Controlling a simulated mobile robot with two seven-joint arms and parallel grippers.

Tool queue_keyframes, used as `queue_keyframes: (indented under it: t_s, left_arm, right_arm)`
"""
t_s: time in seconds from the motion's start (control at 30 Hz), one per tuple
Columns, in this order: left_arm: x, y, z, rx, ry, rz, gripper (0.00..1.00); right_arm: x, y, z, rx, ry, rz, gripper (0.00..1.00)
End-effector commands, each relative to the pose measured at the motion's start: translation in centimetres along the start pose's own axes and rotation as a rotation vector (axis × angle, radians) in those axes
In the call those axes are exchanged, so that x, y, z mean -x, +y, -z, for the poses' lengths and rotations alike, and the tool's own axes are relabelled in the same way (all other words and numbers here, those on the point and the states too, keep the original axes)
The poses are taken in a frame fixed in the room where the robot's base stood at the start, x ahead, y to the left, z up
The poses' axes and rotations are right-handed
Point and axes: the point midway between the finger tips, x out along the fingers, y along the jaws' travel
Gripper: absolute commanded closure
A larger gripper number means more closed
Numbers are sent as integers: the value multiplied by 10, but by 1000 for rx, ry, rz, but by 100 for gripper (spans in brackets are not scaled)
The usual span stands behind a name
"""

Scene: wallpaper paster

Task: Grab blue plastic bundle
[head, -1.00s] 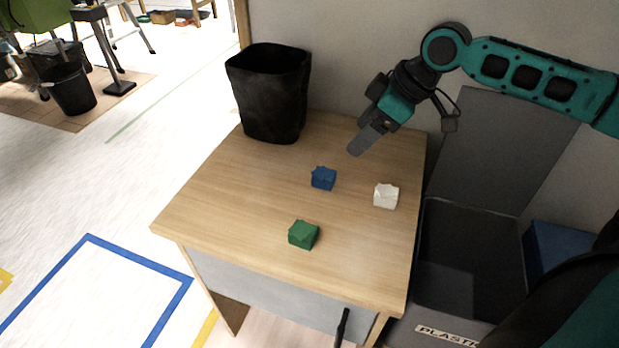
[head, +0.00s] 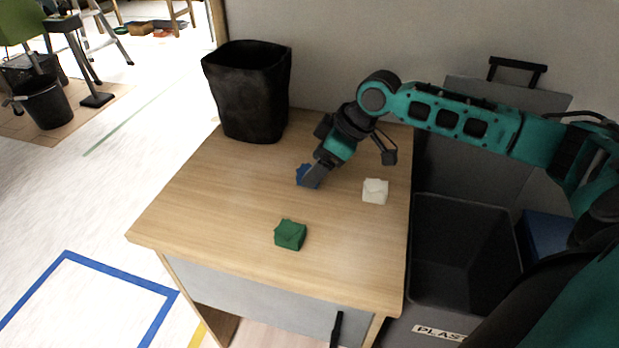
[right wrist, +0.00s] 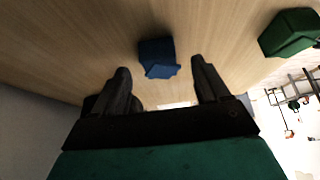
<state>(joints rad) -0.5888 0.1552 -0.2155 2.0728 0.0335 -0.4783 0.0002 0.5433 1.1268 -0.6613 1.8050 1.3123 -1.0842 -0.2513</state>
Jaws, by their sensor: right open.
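The blue plastic bundle (head: 304,175) lies on the wooden table, partly hidden behind my right gripper in the head view. My right gripper (head: 314,177) points down at it from above. In the right wrist view the blue bundle (right wrist: 158,57) is just beyond the fingertips, in line with the gap between them. The right gripper (right wrist: 160,68) is open with nothing between its fingers. I cannot tell in the head view whether a fingertip touches the bundle. My left gripper is not in view.
A white bundle (head: 375,191) lies right of the blue one, and a green bundle (head: 290,235) lies nearer the front. A black bin (head: 250,95) stands at the table's back left. An open grey container (head: 460,245) stands right of the table (head: 200,215).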

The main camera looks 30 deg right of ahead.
Motion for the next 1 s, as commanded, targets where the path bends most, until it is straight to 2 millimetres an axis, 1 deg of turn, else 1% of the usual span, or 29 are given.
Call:
queue_keyframes:
  t_s: [0.03, 0.1, 0.17, 0.37, 0.9, 0.93, 1.0]
  left_arm:
    - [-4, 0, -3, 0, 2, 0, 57]
    - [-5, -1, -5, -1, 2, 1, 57]
    - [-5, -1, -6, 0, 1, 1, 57]
    - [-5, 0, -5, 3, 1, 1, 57]
    - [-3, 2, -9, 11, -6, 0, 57]
    - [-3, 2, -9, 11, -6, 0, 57]
    - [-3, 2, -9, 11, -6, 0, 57]
  right_arm:
    - [-11, 0, -1, -2, 2, 2, 25]
    - [-19, 0, -1, 0, 0, 1, 25]
    - [-22, 0, 0, 0, 0, 0, 25]
    - [-22, 0, 0, 0, 0, -1, 25]
    - [-22, 0, -1, 0, -1, -1, 77]
    - [-22, 0, -1, 0, -1, -1, 80]
    - [-22, 0, 0, 0, -1, -1, 81]
